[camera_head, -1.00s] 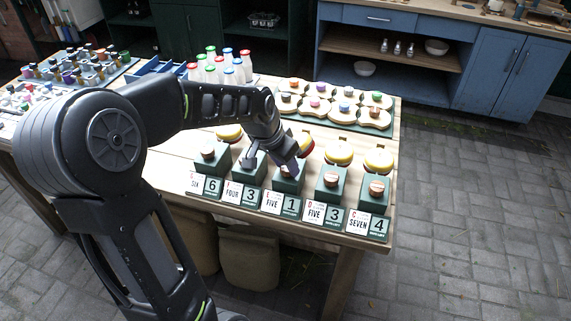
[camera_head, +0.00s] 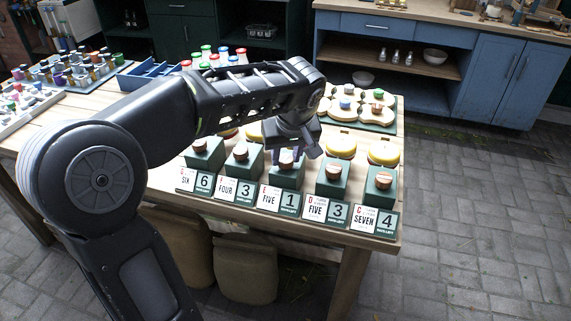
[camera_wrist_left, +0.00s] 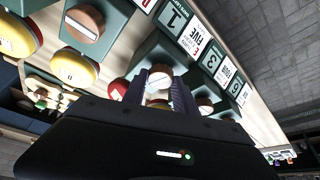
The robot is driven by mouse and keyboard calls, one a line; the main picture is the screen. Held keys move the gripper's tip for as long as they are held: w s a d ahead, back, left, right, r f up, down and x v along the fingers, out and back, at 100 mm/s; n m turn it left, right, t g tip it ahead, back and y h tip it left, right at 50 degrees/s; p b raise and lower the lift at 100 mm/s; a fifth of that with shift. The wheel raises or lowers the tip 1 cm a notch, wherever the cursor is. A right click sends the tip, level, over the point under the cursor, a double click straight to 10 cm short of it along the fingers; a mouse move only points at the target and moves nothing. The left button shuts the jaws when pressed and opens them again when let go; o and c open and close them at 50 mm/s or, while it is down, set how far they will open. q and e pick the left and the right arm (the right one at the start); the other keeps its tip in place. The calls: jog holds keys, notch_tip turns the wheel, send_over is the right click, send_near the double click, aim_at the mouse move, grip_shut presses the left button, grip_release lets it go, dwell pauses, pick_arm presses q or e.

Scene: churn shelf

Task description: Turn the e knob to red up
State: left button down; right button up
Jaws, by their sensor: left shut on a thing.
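The E knob (camera_head: 287,162) is a round knob on the middle green box (camera_head: 285,179), behind the card reading E, FIVE, 1 (camera_head: 279,200). My left gripper (camera_head: 298,152) reaches down over it from behind and hides part of it. In the left wrist view the knob (camera_wrist_left: 159,80) sits between the two purple-grey fingers, and the left gripper (camera_wrist_left: 160,92) is shut on it. A pale line crosses its top face. I cannot tell where its red mark points. My right gripper is not in view.
Matching knobs on green boxes stand close on both sides, the F knob (camera_head: 240,151) to the left and the D knob (camera_head: 333,171) to the right. Yellow and red discs (camera_head: 341,147) lie behind the row. White bottles (camera_head: 241,57) stand farther back. The table's front edge is near the cards.

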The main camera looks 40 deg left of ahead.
pick_arm(q)
jog(key=shift+w+d+n+g+y+b, duration=0.1)
jog(key=shift+n+g+y+b, duration=0.35)
jog(key=shift+n, duration=1.05)
jog(key=c, duration=1)
grip_release()
